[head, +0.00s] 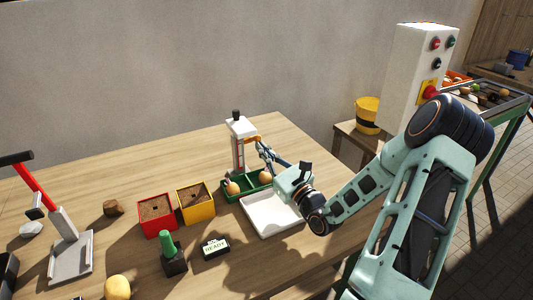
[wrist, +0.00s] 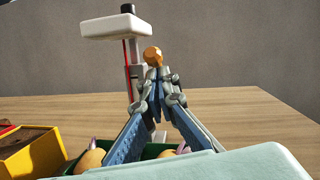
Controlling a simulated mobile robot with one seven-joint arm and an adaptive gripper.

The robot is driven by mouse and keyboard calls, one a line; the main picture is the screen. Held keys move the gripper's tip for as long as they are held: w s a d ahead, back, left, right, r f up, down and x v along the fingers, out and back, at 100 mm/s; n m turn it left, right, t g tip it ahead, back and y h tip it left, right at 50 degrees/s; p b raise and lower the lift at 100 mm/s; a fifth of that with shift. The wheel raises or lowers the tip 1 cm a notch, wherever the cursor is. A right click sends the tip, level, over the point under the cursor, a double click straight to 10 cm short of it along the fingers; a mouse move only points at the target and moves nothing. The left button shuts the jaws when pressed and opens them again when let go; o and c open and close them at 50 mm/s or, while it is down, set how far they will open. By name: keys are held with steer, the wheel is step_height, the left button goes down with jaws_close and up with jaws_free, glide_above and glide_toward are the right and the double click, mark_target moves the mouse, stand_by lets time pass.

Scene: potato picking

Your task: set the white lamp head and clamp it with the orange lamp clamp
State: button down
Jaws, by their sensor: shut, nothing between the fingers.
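The white lamp head (head: 241,127) sits near the top of an upright post behind the green tray, and in the wrist view the lamp head (wrist: 115,27) stands above and left of my fingers. The orange lamp clamp (head: 252,139) is on the post just under the head; its round orange knob (wrist: 153,55) shows in the wrist view just beyond my fingertips. My gripper (wrist: 158,92) is shut and empty, its tips close below the knob. I cannot tell whether the tips touch the clamp.
A green tray (head: 258,194) with potatoes lies under my gripper, with a white tray (head: 262,226) in front. Red (head: 157,230) and yellow (head: 212,216) soil boxes stand to the left. A green-handled stamp (head: 170,244) and a small sign (head: 214,246) are nearer.

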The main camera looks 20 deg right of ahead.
steer(key=shift+r, duration=0.1)
steer(key=shift+w+r+m+g+h+p, duration=0.2)
steer(key=shift+r+g+p, duration=0.55)
steer(key=shift+p, duration=1.6)
steer(key=shift+w+r+m+g+h+p, duration=0.1)
steer(key=shift+w+r+g+p, duration=0.4)
steer(key=shift+p, duration=1.85)
steer(key=shift+s+r, duration=0.2)
steer(key=shift+r, duration=0.05)
steer(key=shift+s, duration=0.1)
